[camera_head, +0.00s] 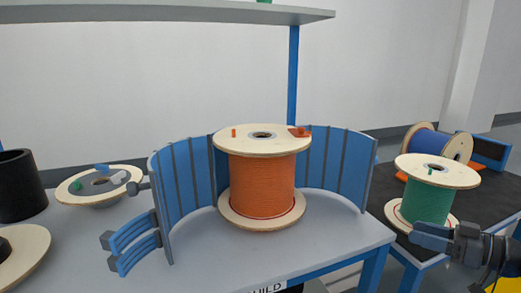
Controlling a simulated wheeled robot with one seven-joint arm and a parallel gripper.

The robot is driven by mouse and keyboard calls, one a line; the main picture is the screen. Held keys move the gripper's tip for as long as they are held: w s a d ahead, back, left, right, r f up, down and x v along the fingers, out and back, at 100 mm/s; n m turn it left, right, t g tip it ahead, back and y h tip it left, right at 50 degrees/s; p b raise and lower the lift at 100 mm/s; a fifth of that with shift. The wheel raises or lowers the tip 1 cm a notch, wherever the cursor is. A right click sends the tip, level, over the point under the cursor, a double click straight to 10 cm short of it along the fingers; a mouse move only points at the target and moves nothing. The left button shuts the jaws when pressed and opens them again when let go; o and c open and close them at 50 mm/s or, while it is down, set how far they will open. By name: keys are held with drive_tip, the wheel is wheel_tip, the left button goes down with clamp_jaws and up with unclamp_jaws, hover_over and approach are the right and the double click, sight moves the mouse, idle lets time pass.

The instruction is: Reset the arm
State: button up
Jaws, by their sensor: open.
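My gripper (422,237) shows at the lower right, with blue fingers pointing left and a dark wrist behind them. It is open, and I see nothing held between the fingers. It is in front of the lower part of a green cable spool (432,200) and hides some of its bottom flange. I cannot tell whether it touches that spool. An orange cable spool (262,188) stands upright on the grey table (330,236), inside a curved blue slatted guard (186,186).
A blue cable spool (428,142) lies on its side on the dark surface (484,193) at right. A pale disc (72,188) and a black cylinder (20,190) are at left. A grey shelf (160,13) crosses above, with a blue post (293,75). The grey table's front is clear.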

drive_tip(key=s+a+f+m+h, duration=0.4)
drive_tip(key=s+f, duration=0.3)
drive_tip(key=f, duration=0.4)
drive_tip(key=s+a+f+m+h, duration=0.3)
drive_tip(key=s+a+f, duration=0.25)
drive_tip(key=f, duration=0.45)
drive_tip(key=s+a+f+m+h, duration=0.1)
drive_tip(key=s+a+h, duration=0.1)
drive_tip(key=s, duration=0.8)
drive_tip(key=s+a+f+m+h, duration=0.1)
drive_tip(key=s+a+h, duration=0.15)
drive_tip(key=s, duration=0.65)
drive_tip(key=s+a+r+n+t, duration=0.2)
drive_tip(key=s+a+r+t, duration=0.15)
drive_tip(key=s+r, duration=1.5)
wheel_tip(320, 180, up, 29)
drive_tip(key=w+p, duration=0.1)
drive_tip(key=p, duration=2.6)
drive_tip(key=shift+w+a, duration=0.2)
drive_tip(key=shift+w, duration=0.2)
drive_tip(key=shift+f+h, duration=0.1)
drive_tip(key=shift+h, duration=0.15)
